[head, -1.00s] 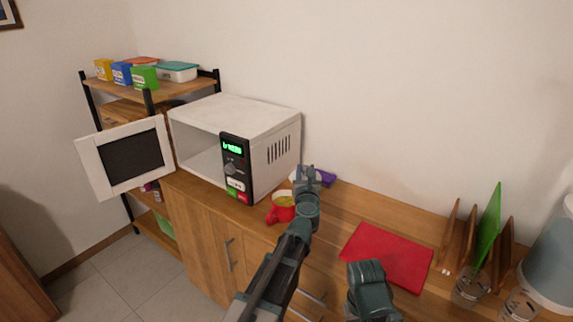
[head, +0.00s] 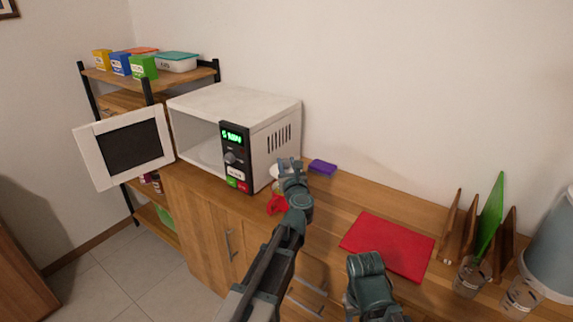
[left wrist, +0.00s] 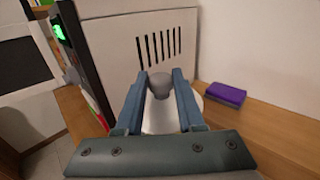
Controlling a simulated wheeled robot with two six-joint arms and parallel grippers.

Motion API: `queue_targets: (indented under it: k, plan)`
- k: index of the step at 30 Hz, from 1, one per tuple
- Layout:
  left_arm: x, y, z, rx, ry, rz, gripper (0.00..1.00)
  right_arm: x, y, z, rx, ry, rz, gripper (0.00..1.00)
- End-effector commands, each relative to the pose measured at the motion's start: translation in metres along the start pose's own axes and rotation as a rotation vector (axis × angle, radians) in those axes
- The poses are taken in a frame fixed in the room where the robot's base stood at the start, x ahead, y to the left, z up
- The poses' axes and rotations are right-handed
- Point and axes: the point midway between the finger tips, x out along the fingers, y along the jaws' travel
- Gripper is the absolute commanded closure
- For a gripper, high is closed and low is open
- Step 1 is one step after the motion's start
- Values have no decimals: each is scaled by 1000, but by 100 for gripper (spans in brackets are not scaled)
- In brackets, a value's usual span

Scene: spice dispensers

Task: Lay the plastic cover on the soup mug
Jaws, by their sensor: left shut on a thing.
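My left gripper (head: 289,163) is shut on the grey knob (left wrist: 160,86) of the pale plastic cover (left wrist: 160,118). In the head view a white part of the cover (head: 277,171) shows beside the gripper, close to the microwave's right side. The red soup mug (head: 277,205) is on the counter, just nearer the front than the cover. Most of the mug is hidden by my left arm, and its soup does not show. I cannot tell whether the cover touches the mug.
The white microwave (head: 230,98) stands left of the gripper with its door (head: 133,148) wide open. A purple sponge (head: 322,167) lies behind on the counter. A red mat (head: 388,245), a wooden rack (head: 450,225) and glasses are to the right.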

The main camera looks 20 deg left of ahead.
Motion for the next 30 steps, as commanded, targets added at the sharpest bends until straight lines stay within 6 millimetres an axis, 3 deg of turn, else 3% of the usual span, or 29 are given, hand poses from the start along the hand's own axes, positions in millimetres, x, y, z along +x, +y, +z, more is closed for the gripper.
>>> queue_targets:
  k: [3, 15, 30]
  plan:
    - [0, 0, -17, 0, 0, 0, 100, 17, -2, -1, 0, 0, 0, 50]
    - [0, 0, -50, 0, 0, -1, 100, 50, -5, -3, 0, 0, 0, 50]
    - [0, 0, -52, 0, 0, -1, 100, 51, -5, -3, 0, 0, 0, 50]
